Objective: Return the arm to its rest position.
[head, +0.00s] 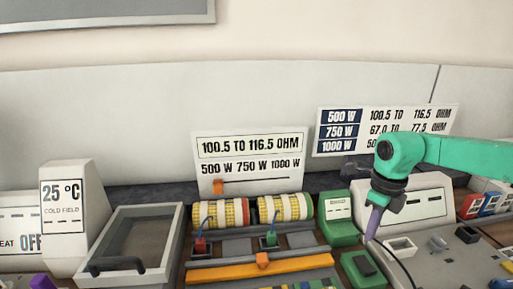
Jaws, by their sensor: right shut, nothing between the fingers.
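My right arm comes in from the right edge, teal green, bent down at a dark wrist. My right gripper (372,224) points down with its purple fingers together and nothing held between them. It is in front of a white box at the right, above the grey board and beside the green blocks. I cannot tell its exact height above the bench.
Two yellow-banded coils (285,207) sit mid-bench behind an orange bar (262,266). A framed tray (130,246) and a "25 °C" box (72,215) stand left. A white sign (250,158) stands behind. A grey board (455,258) with small parts lies right.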

